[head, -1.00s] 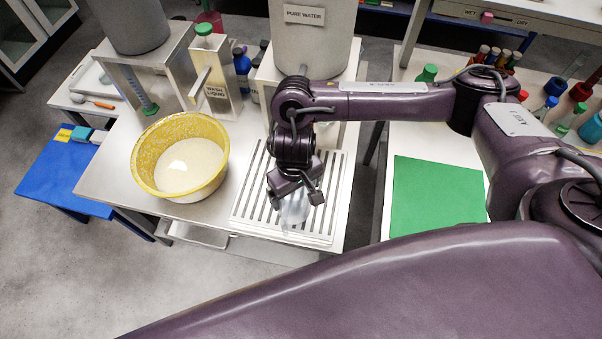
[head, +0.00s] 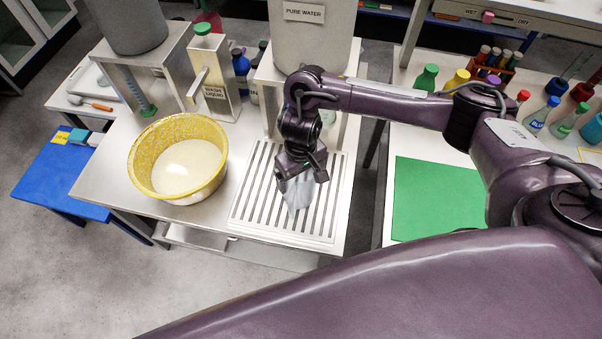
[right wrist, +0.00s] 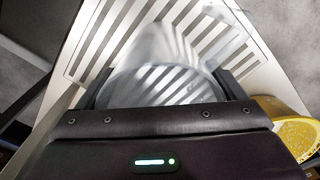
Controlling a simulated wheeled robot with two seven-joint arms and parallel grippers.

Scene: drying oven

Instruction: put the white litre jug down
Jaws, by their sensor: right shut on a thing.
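The white litre jug (head: 298,193) is a pale, translucent vessel below my right gripper (head: 302,172) in the head view. The gripper is shut on it, with the jug over the slotted drain rack (head: 246,212). In the right wrist view the jug (right wrist: 165,75) lies between the two fingers of my right gripper (right wrist: 166,90), and the rack's slats show through and around it. I cannot tell whether the jug's base touches the rack. My left gripper is not in view.
A yellow-rimmed basin (head: 136,160) with pale liquid stands left of the rack. The pure water tank (head: 310,40) is behind it. A wash liquid can (head: 216,92) stands at the back left. A green mat (head: 440,200) lies clear on the right table.

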